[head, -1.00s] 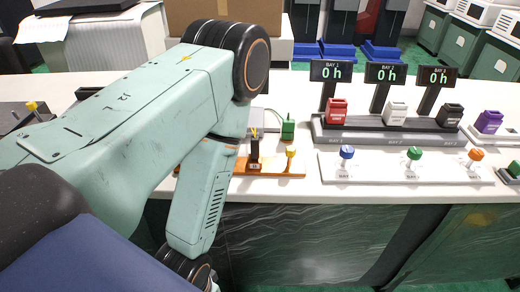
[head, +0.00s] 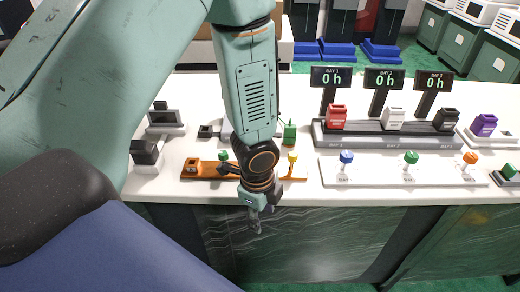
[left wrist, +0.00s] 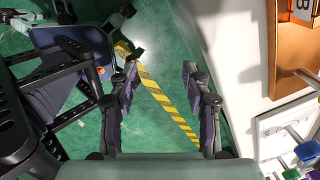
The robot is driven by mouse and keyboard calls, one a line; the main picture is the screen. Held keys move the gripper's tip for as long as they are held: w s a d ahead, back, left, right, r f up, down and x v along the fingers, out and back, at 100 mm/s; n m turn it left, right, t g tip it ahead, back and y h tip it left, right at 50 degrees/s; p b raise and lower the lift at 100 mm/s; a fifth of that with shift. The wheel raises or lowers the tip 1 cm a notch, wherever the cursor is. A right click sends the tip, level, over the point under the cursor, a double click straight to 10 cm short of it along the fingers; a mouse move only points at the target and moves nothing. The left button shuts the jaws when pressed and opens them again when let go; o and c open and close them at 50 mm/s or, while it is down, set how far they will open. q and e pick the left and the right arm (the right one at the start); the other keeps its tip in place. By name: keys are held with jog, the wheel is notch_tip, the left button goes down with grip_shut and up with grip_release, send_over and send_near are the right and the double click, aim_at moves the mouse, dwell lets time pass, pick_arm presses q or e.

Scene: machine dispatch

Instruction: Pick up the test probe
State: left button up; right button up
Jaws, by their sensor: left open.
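My left gripper (head: 256,226) hangs pointing down just in front of the counter's front edge, below the orange base. In the left wrist view its two fingers (left wrist: 161,75) are apart with nothing between them, over the green floor. I cannot single out the test probe with certainty. A small green block with a thin upright pin (head: 289,134) stands on the counter behind the orange base (head: 205,171). The base carries a green knob (head: 223,156) and a yellow knob (head: 292,157); my left wrist hides part of it. My right gripper is out of view.
The white counter (head: 400,205) holds a dark rack (head: 360,138) with red, white and black blocks under three displays. A white panel (head: 380,173) with blue, green and orange knobs lies in front. Yellow-black tape (left wrist: 170,108) crosses the floor.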

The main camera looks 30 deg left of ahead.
pick_arm(q)
jog(key=w+a+r+m+t+y+p, duration=0.1)
jog(key=w+a+r+m+y, duration=0.15)
jog(key=w+r+m, duration=0.4)
jog(key=w+a+r+m+t+y+p, duration=0.1)
jog(key=w+a+r+m, duration=0.25)
jog(key=r, duration=0.55)
jog(key=shift+n, duration=0.4)
jog(key=b+x, duration=0.1)
jog(key=x, duration=0.1)
jog(key=b+x, duration=0.1)
jog(key=x, duration=0.1)
jog(key=b+x, duration=0.2)
jog(key=shift+s+a+f, duration=0.2)
jog(key=shift+a+f, duration=0.05)
jog(key=shift+w+f, duration=0.15)
jog(key=shift+f, duration=0.15)
jog(key=shift+w+a+f, duration=0.2)
jog(key=shift+f, duration=0.05)
